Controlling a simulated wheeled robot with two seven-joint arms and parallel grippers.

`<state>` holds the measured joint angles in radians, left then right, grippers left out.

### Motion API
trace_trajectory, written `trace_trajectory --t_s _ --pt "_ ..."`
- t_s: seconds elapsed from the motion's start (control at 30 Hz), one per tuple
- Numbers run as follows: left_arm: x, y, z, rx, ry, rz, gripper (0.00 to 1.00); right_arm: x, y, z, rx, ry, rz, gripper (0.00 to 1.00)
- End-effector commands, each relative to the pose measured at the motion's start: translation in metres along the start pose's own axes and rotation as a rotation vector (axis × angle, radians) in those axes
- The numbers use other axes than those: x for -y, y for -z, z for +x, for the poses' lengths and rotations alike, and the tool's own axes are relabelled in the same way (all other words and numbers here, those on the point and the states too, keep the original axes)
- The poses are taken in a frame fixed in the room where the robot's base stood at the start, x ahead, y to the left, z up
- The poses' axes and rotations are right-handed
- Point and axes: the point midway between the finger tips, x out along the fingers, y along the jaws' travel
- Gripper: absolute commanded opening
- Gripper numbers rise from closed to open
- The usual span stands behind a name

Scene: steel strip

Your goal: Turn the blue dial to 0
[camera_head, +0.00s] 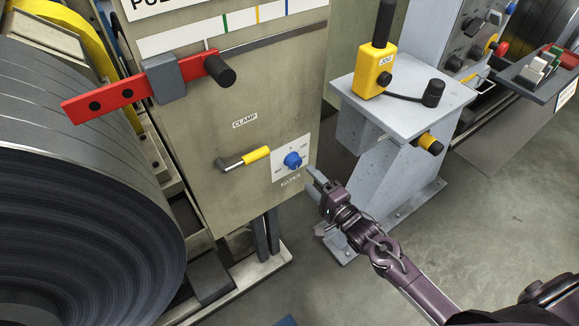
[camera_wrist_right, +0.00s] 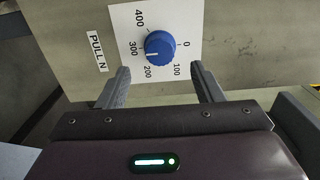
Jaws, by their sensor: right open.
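The blue dial (camera_head: 292,160) sits on a white scale plate on the beige cabinet front. In the right wrist view the dial (camera_wrist_right: 160,46) is ringed by the marks 0, 100, 200, 300 and 400. Its white pointer line points left in that view, near 300, away from the 0 on the right. My right gripper (camera_head: 315,180) is just right of and below the dial in the head view. In the wrist view its two fingers (camera_wrist_right: 161,71) are open, apart on either side below the dial, with nothing between them. My left gripper is not in view.
A yellow-gripped clamp lever (camera_head: 245,159) sticks out left of the dial. A red bar (camera_head: 120,95) with a black knob is higher up. A grey pedestal (camera_head: 395,105) with a yellow joystick box (camera_head: 375,70) stands at right. A large steel coil (camera_head: 80,190) fills the left.

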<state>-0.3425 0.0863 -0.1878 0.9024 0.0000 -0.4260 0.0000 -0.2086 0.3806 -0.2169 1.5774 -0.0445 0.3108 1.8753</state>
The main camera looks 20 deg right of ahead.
Motion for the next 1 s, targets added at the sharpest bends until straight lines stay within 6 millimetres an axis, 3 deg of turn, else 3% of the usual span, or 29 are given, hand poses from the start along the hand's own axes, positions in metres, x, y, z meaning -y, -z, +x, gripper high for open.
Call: trace_trajectory --t_s 0.4,0.8,1.0 --pt "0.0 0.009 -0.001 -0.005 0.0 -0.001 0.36 0.0 0.001 0.062 -0.002 -0.002 -0.001 0.6" --pt "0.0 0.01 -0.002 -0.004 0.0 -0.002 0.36 -0.001 0.001 0.072 -0.003 -0.004 -0.002 0.6" --pt "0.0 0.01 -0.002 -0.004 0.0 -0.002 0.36 -0.001 0.001 0.071 -0.003 -0.004 -0.002 0.37"
